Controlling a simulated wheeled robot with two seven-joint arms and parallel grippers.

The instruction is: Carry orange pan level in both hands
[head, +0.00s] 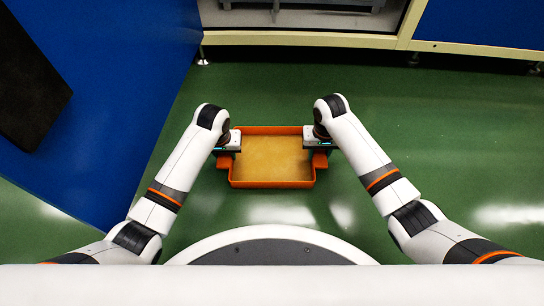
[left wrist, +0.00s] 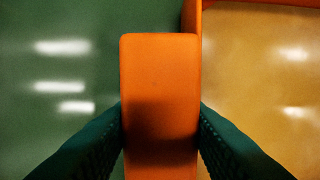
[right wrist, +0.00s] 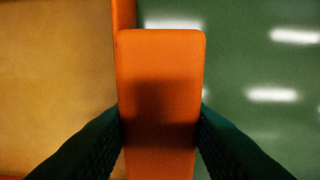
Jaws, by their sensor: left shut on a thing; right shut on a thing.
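The orange pan (head: 272,183) is a shallow rectangular tray with a tan floor, held in front of me over the green floor. It looks about level in the head view, and its inside looks empty. My left gripper (head: 228,150) is shut on the pan's left handle, an orange block (left wrist: 160,85) between its dark fingers in the left wrist view. My right gripper (head: 319,150) is shut on the pan's right handle, which also fills the middle of the right wrist view (right wrist: 161,80). The fingertips are partly hidden in the head view.
A blue panel (head: 120,100) stands close on the left, with a dark slab (head: 30,90) on it. A cream-framed structure (head: 300,40) with blue panels (head: 490,22) crosses the far side. The green floor (head: 450,130) is clear on the right.

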